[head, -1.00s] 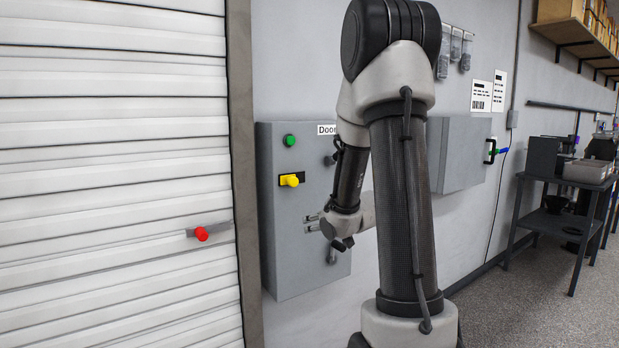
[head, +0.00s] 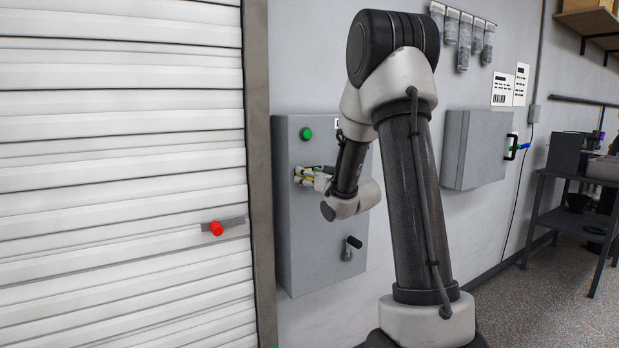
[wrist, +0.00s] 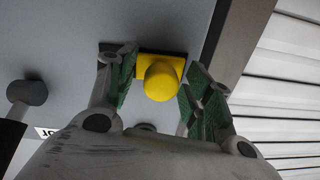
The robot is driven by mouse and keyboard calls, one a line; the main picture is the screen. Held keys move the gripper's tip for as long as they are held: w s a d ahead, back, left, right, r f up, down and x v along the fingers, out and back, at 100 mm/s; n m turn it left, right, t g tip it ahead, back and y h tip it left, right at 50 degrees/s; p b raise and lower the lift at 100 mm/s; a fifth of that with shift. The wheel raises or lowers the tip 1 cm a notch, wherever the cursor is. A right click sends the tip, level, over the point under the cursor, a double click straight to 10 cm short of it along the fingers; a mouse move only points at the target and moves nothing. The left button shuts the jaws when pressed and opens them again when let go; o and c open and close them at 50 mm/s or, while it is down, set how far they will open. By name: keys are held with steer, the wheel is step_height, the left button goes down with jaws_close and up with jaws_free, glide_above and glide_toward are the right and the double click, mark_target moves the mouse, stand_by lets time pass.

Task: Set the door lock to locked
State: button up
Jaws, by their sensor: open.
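A grey wall box (head: 315,255) stands beside the roller door. A yellow knob (wrist: 162,82) with a yellow plate projects from it. In the wrist view the knob lies between my gripper's (wrist: 160,68) two green-padded fingers, with gaps on both sides. My gripper is open. In the head view my gripper (head: 312,176) is at the box front and mostly covers the knob. A green button (head: 306,134) is above it, and a black-handled lever (head: 352,243) is lower right. The label at the box top is mostly hidden by my arm, so I cannot read which control is the lock.
A white roller door (head: 110,160) with a red knob (head: 216,228) fills the left. Another grey box (head: 475,150) with a black handle hangs on the wall to the right. A dark bench (head: 570,190) stands further right, with open floor before it.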

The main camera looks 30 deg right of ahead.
steer(key=shift+c, duration=0.2)
jaws_close()
steer(key=shift+w+d+r, duration=0.1)
steer(key=shift+d, duration=2.05)
steer(key=shift+o, duration=0.2)
jaws_free()
steer(key=shift+d, duration=0.1)
steer(key=s, duration=1.2)
steer(key=shift+d, duration=0.45)
